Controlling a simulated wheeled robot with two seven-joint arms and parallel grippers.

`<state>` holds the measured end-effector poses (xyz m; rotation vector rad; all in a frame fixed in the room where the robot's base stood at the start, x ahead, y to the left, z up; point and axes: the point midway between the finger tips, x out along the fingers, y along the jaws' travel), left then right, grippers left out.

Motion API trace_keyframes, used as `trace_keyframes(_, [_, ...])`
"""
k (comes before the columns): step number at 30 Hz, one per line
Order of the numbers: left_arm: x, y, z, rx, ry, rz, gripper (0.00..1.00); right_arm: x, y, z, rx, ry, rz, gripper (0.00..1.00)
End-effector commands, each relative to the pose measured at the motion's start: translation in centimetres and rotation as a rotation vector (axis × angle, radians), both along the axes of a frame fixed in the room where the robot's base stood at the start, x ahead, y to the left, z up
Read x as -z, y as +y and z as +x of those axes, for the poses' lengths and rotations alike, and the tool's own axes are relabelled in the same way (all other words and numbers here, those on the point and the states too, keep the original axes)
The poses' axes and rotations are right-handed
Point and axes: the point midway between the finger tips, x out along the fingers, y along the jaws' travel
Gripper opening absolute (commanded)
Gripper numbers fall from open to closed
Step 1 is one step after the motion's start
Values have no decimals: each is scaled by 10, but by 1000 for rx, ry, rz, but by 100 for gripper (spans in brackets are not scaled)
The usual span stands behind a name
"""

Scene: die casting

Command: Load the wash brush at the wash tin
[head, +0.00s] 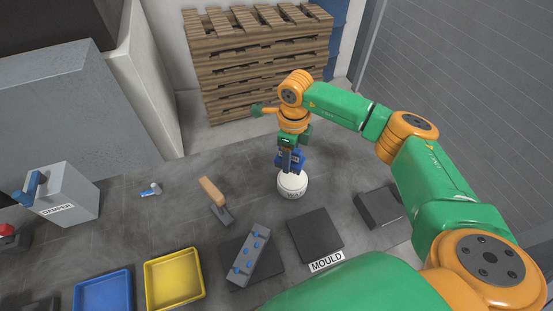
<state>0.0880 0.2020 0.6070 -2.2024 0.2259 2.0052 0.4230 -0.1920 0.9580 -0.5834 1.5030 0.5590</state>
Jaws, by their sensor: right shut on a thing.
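The wash tin (292,186) is a short round white tin with partly readable lettering, standing on the grey table near its middle. My right gripper (290,165) points down directly over the tin, its blue fingers close to the top. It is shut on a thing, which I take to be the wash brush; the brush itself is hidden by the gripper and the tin. I cannot tell whether its bristles touch the inside of the tin. My left gripper is not in view.
Dark plates (316,236) by a MOULD label and a grey block with blue pegs (252,254) lie in front. A trowel (213,197) lies left of the tin. A yellow tray (174,280), blue tray (103,293) and labelled grey box (66,196) stand left. A dark block (379,207) lies right.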

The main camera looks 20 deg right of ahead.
Motion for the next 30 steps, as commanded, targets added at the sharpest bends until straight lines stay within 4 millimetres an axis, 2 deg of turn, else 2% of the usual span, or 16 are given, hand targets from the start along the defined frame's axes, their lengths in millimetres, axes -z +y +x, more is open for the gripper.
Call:
trace_keyframes(5, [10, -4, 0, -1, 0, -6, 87, 12, -2, 0, 2, 0, 0, 11])
trace_keyframes(9, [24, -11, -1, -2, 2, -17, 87, 31, -2, 0, 1, 1, -1, 11])
trace_keyframes(15, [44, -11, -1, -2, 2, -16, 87, 58, -2, 0, 2, 1, 1, 11])
trace_keyframes(30, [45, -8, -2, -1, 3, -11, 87, 60, -2, 0, 1, 0, 0, 11])
